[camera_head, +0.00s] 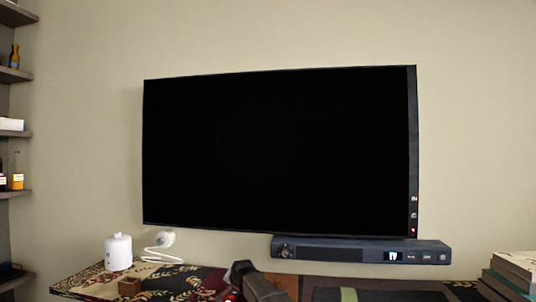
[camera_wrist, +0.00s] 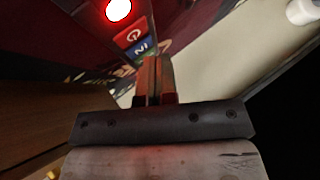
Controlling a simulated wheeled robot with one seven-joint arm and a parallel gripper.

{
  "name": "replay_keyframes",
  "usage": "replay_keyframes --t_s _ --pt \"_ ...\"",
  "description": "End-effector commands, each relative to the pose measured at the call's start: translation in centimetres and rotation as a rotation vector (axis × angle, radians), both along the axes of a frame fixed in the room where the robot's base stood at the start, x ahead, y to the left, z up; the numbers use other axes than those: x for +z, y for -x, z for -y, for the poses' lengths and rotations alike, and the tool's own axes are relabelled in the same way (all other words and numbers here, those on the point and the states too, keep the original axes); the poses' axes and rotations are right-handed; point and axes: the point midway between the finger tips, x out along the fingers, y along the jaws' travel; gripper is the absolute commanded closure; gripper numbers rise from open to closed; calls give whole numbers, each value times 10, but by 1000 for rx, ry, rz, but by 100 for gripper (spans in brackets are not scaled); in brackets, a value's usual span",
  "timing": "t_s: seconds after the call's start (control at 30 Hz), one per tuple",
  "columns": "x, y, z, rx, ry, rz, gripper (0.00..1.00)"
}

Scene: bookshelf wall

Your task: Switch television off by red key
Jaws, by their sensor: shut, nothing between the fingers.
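The television (camera_head: 275,150) hangs on the wall with a wholly black screen. On the strip at its right edge, a small red mark (camera_head: 413,230) sits below two pale symbols. In the wrist view a bright red key (camera_wrist: 118,10) glows at the top edge, beside a red power tile (camera_wrist: 133,36) and a blue tile (camera_wrist: 143,47). I cannot tell what object carries them. My gripper (camera_wrist: 152,62) is shut and empty, its reddish fingertips pointing toward these tiles. The red key lies beyond and left of the tips in the picture, and no contact shows.
A dark blue soundbar (camera_head: 330,250) with a lit display sits below the television. Books (camera_head: 512,275) are stacked at right, and shelves (camera_head: 14,134) line the left.

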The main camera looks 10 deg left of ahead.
Motion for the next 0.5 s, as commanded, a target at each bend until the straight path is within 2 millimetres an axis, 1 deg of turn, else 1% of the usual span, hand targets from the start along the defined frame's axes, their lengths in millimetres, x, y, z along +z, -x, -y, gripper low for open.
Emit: replay_keyframes --t_s 0.5 --pt "45 0 0 0 -1 1 100"
